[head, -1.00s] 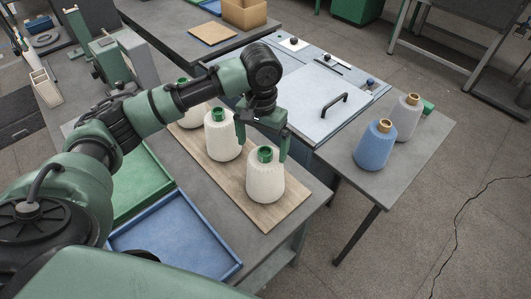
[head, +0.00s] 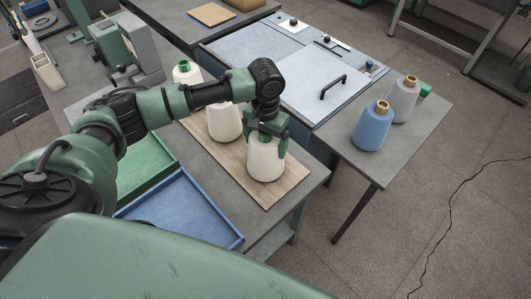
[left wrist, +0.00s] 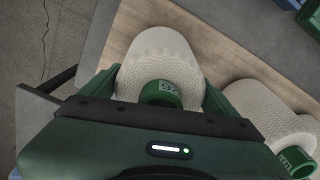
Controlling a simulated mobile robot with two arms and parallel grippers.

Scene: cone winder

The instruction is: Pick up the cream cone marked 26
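Cream cones with green tube tops stand on a wooden board (head: 285,187). The nearest cream cone (head: 265,168) is upright at the board's front end. In the left wrist view this cone (left wrist: 160,55) has a green tube with white digits, upside down, that read like 26. My left gripper (head: 267,143) is over this cone, with its fingers down on either side of its upper part. In the left wrist view a gap shows beside one finger, so it looks open. The gripper hides the tube top in the head view. My right gripper is out of view.
A second cream cone (head: 224,122) stands close behind, and another (head: 186,72) farther back. A blue tray (head: 190,212) and a green tray (head: 143,168) lie left of the board. A blue cone (head: 371,130) and a grey cone (head: 402,102) stand on the right table.

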